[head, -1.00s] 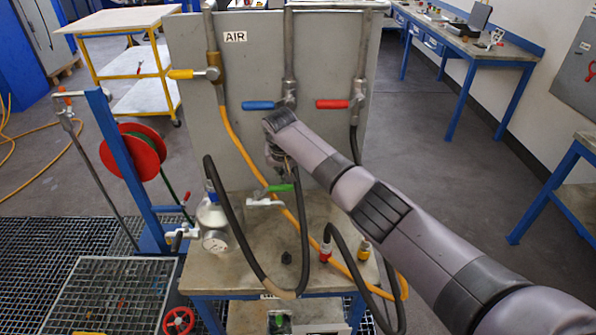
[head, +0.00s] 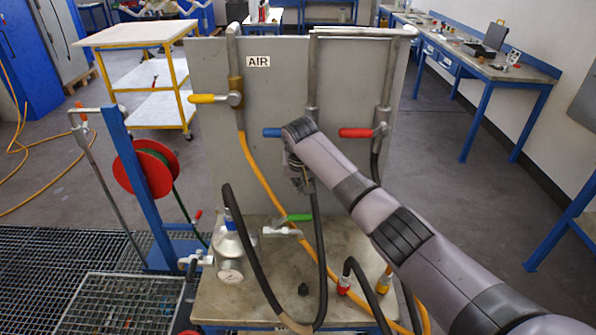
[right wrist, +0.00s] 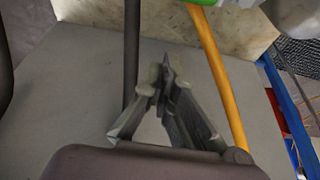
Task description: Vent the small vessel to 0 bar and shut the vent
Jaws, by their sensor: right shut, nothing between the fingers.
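The small silver vessel (head: 229,255) stands upright at the left of the bench, with a round gauge on its front and a blue part on top. The gauge reading is too small to tell. A green-handled valve (head: 295,218) and a white lever (head: 283,231) sit beside it; part of the green handle also shows in the right wrist view (right wrist: 205,2). My right gripper (head: 302,186) hangs before the grey panel, above the green handle and apart from it. In the right wrist view its fingers (right wrist: 165,78) are shut and empty. My left gripper is out of view.
The panel carries yellow (head: 207,98), blue (head: 272,132) and red (head: 356,132) valve handles. A black hose (head: 254,262) and an orange hose (head: 260,175) loop across the bench (head: 235,305). A hose reel (head: 147,168) stands left.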

